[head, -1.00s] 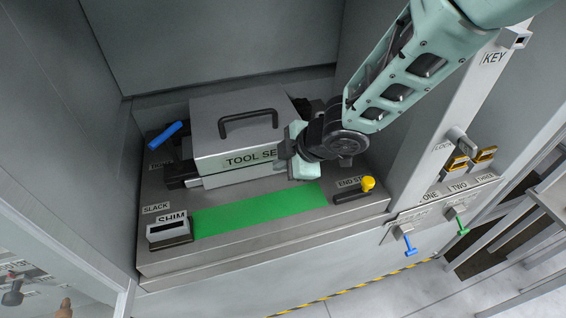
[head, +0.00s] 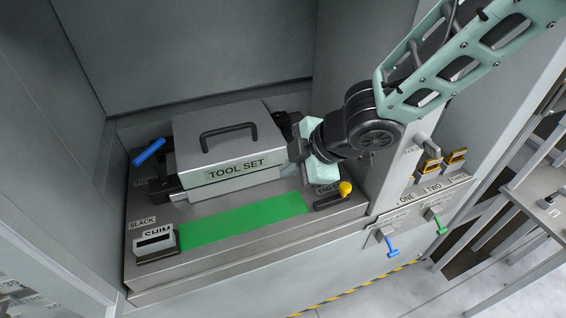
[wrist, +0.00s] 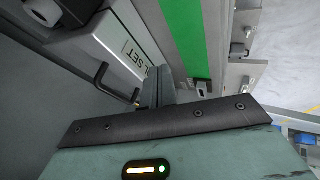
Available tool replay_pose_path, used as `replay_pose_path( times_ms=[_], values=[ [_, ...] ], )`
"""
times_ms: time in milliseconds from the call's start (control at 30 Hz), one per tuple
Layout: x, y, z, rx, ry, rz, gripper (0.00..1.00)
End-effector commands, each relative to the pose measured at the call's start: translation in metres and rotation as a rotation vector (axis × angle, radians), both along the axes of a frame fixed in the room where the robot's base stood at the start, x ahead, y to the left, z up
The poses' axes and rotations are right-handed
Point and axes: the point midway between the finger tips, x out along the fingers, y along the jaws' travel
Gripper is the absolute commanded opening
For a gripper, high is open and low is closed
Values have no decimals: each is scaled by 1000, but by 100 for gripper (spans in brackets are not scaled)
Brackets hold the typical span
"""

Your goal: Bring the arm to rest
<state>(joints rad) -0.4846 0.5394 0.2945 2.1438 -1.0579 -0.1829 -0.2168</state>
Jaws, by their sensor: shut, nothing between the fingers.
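My gripper (head: 297,150) is at the right end of the tool set box, above the metal bench. In the wrist view its fingers (wrist: 158,88) are together with nothing between them. The grey box labelled TOOL SET (head: 222,142) has a dark handle on its lid; it also shows at the upper left of the wrist view (wrist: 112,40). I cannot tell whether the fingers touch the box. My arm reaches in from the upper right and hides part of the bench's right end.
A green strip (head: 245,220) runs along the bench front. A SHIM block (head: 155,243) stands at its left end, a yellow knob (head: 345,188) at its right. A blue handle (head: 148,152) is at the back left. Blue (head: 391,250) and green (head: 437,226) hooks hang at right. Walls enclose the bench.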

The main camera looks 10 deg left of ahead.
Motion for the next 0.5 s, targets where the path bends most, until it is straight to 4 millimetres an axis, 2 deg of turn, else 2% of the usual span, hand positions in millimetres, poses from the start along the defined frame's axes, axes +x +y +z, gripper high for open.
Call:
replay_pose_path(
  times_ms=[267, 367, 433, 500],
  values=[
    [-1, -9, 8, -11, 6, -41, 0],
    [-2, -32, 21, -48, 33, -184, 0],
    [-9, -58, 34, -86, 73, -338, 0],
    [-24, -90, 45, -133, 134, -516, 0]
  ],
)
